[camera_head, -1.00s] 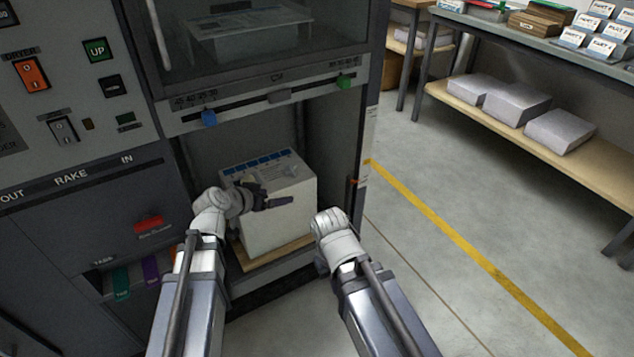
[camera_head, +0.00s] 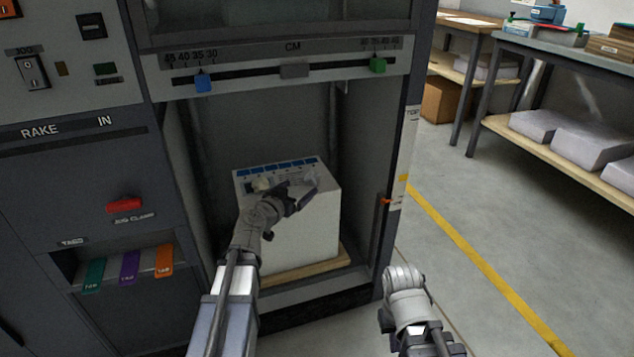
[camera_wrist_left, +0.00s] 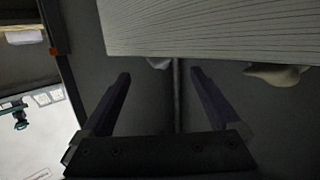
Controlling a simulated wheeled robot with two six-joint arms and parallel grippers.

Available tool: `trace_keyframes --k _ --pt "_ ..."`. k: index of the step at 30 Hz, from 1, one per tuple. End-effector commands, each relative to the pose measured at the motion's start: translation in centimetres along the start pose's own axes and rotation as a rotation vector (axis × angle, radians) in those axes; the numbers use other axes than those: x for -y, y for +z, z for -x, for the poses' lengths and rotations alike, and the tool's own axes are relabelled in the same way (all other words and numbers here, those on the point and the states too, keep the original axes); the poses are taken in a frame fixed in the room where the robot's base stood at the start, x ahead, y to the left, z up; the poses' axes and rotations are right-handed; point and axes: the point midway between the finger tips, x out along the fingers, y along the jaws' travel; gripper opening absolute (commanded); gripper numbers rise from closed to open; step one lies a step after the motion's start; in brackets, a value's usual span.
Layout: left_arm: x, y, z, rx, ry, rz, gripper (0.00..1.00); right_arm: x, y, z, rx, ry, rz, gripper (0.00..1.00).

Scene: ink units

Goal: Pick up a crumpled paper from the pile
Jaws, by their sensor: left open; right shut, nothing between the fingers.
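A tall white paper pile (camera_head: 305,230) stands inside the open bay of the grey machine. Its top has a row of blue marks along the back. My left gripper is open over the pile's top. In the left wrist view, its two dark fingers (camera_wrist_left: 161,76) are apart with nothing between them. A pale crumpled piece (camera_wrist_left: 275,75) shows beside the pile's layered edge (camera_wrist_left: 200,28). My right arm's wrist shows at lower right; its fingers are hidden.
The pile stands on a wooden board (camera_head: 300,266). The bay's right post (camera_head: 395,200) and side walls close in around it. Colored tabs (camera_head: 130,266) sit in a slot at left. Open floor (camera_head: 500,200) and a workbench with wrapped stacks (camera_head: 590,145) lie right.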

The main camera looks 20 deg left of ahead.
Motion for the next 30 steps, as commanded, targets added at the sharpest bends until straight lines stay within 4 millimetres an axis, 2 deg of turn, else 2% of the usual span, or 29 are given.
trace_keyframes --k 6,14,24,30 --pt "0.1 0.0 -2.4 0.001 0.001 0.000 0.97 0.1 0.0 -0.5 0.000 0.000 0.000 0.00" --pt "0.0 0.0 -3.2 0.001 0.002 0.000 0.97 0.1 0.0 -0.6 0.000 0.000 0.000 0.00" --pt "0.1 -0.1 -7.6 0.001 0.002 -0.001 0.97 0.1 -0.1 -1.4 -0.001 0.000 0.000 0.00" --pt "0.0 -0.1 -7.6 0.001 0.001 0.000 0.97 0.1 -0.1 -1.3 -0.001 0.000 0.000 0.00"
